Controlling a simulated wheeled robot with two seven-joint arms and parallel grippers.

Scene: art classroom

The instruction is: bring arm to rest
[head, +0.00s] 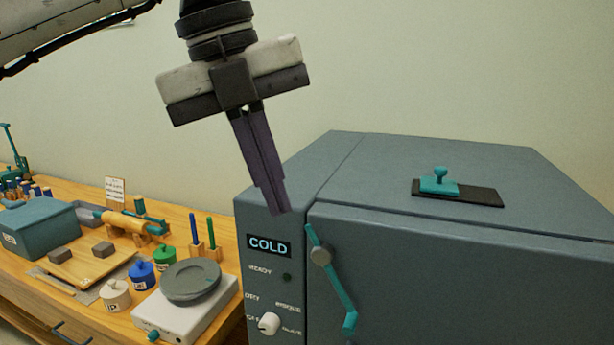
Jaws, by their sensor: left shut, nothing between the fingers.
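My left gripper (280,212) hangs from the arm that comes in at the top left. Its two dark fingers are shut together with nothing between them. The fingertips show in front of the upper left part of a grey-blue kiln-like cabinet (420,285), above its lit "COLD" display (268,246). I cannot tell whether they touch it. My right gripper is not in the view.
The cabinet has a teal door handle (333,280), a knob (268,323) and a teal-knobbed slide (439,182) on top. On the wooden bench (120,325) are a scale-like device (188,310), small jars, a teal box (38,238) and a rolling pin (124,222).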

